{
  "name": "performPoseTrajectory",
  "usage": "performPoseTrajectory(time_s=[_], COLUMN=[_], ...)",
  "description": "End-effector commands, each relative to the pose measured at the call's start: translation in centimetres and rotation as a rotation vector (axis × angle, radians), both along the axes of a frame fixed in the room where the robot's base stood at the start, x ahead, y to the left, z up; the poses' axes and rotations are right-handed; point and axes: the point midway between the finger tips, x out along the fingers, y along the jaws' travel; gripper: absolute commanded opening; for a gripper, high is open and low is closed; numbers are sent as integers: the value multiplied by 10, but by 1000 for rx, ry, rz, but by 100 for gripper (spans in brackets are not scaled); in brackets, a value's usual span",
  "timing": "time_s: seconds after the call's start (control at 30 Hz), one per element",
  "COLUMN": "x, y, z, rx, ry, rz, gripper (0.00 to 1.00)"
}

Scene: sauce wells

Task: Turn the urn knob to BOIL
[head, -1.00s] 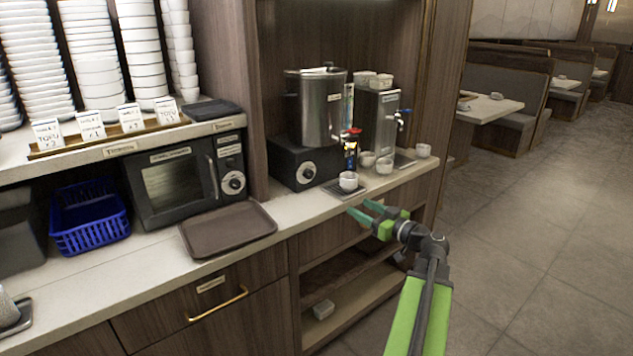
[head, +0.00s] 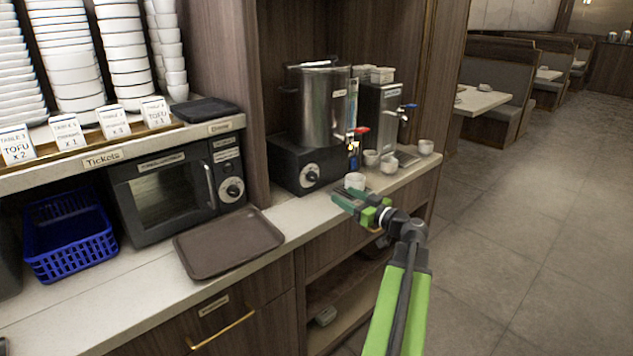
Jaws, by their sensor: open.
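The urn (head: 322,105) is a tall steel pot standing on a black base on the counter, below the wooden alcove. Its knob (head: 310,174) is a round dial on the front of the black base; the setting marks are too small to read. A tap with a red handle (head: 361,130) shows at the urn's right. My gripper (head: 340,199) is open and empty at the counter's front edge, to the right of the knob and lower in the picture, apart from it. Its green fingers point left, in front of a white cup.
A white cup (head: 355,181) stands close behind my gripper. More cups (head: 387,163) and a steel dispenser (head: 382,112) with a blue-handled tap are to the right. A brown tray (head: 228,242) and a black microwave (head: 165,195) are to the left. Counter between tray and urn is clear.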

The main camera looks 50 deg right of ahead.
Motion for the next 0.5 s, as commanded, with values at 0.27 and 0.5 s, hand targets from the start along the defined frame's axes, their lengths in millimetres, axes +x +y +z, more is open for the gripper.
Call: performPoseTrajectory(time_s=[0.27, 0.5], x=[68, 117], y=[-13, -18], z=[0, 0], rx=[0, 0], ry=[0, 0], rz=[-7, -12], gripper=[55, 55])
